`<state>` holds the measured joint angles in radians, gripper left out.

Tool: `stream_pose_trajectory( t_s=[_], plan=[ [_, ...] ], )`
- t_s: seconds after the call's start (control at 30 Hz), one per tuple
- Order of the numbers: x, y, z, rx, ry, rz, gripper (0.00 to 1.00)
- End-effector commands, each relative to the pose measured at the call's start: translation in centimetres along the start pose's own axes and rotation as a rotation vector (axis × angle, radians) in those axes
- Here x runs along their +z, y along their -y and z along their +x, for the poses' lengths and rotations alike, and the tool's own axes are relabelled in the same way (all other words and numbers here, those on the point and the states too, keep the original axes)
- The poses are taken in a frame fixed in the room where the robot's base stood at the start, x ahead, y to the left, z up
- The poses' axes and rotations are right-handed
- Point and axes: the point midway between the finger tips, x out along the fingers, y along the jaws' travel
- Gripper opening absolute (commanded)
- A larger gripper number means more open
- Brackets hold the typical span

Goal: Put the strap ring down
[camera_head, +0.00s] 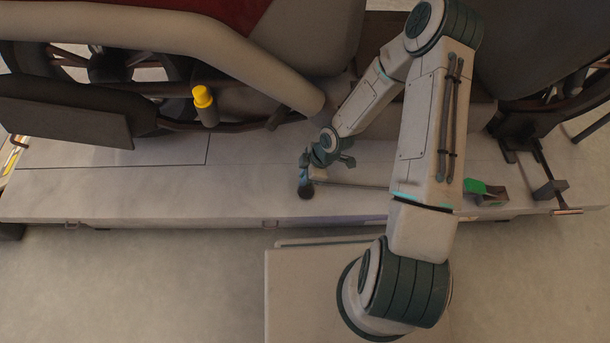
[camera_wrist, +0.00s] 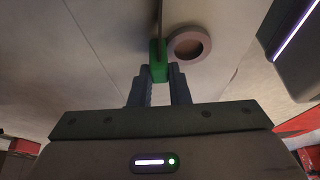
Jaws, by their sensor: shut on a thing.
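My gripper (camera_wrist: 159,72) is shut on a small green piece, which I take to be the strap ring (camera_wrist: 158,62). A thin dark edge shows above the green part; the ring shape itself cannot be made out. In the head view my arm reaches over the pale lift platform (camera_head: 110,185), and my gripper (camera_head: 312,172) is low over its surface, pointing down. The held piece is hidden there. Whether it touches the platform cannot be told.
A round, pale-rimmed thing (camera_wrist: 188,44) is just right of the held piece. A dark, round-ended thing (camera_head: 306,190) shows by my gripper. A green block (camera_head: 475,187) is farther right. A yellow-capped bottle (camera_head: 204,104) is at the left motorcycle. The platform's left front is clear.

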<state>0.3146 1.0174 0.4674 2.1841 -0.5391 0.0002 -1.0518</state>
Motion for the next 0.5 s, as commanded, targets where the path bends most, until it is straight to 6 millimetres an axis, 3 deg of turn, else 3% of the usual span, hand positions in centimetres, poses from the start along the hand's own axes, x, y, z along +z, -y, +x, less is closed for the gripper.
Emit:
stream_pose_trajectory(
  t_s=[0.03,0.1,0.5],
  plan=[
    [0.05,0.00,0.13,0.000,0.000,0.000,0.21],
    [0.03,0.00,0.08,0.000,0.000,0.000,0.38],
    [-0.14,-0.02,-0.80,0.000,0.000,0.001,0.38]
  ],
)
